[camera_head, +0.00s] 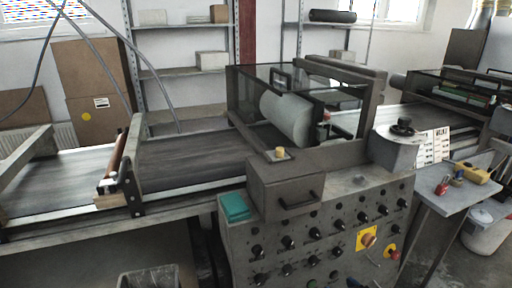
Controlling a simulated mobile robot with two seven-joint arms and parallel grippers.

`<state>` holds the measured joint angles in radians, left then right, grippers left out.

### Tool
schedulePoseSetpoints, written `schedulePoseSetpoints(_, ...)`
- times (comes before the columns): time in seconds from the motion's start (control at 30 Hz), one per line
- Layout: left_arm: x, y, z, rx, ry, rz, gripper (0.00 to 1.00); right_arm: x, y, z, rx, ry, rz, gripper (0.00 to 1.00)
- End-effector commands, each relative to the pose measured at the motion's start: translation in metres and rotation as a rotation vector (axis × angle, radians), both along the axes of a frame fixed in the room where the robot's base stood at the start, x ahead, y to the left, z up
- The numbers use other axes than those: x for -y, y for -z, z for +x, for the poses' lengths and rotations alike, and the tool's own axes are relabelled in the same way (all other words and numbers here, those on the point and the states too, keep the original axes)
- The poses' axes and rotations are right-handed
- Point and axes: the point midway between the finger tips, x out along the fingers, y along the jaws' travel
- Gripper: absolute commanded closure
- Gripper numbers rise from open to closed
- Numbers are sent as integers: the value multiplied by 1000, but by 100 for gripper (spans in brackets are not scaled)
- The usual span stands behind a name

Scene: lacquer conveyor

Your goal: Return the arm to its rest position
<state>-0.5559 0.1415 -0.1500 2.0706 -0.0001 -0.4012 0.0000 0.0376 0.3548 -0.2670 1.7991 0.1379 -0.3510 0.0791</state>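Neither of my grippers shows clearly in the head view, and no arm of mine can be made out. The lacquer machine (315,158) stands in the middle, with a pale roller (287,120) behind a dark-framed clear cover. Its control panel (290,240) faces me, with rows of black knobs, a yellow-backed switch (367,239) and a red button (391,253). The conveyor belt (185,160) runs left from the machine.
A grey side table (453,193) at right holds a yellow tool (472,173) and small red and blue items. A teal block (235,206) lies at the panel's left top. A bin (150,277) stands at the bottom left. Shelves (185,73) stand behind the conveyor.

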Motion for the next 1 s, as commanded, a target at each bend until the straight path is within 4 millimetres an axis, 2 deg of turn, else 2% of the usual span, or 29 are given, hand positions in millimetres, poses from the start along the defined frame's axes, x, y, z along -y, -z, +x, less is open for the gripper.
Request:
schedulePoseSetpoints(0.33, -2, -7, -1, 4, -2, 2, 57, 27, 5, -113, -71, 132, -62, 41)
schedulePoseSetpoints(0.6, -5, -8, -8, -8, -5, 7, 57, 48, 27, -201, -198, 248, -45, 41)
schedulePoseSetpoints(0.7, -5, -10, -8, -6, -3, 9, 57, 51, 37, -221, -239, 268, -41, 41)
schedulePoseSetpoints(0.8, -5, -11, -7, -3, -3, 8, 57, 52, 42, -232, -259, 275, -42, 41)
schedulePoseSetpoints(1.0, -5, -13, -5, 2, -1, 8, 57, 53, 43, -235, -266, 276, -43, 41)
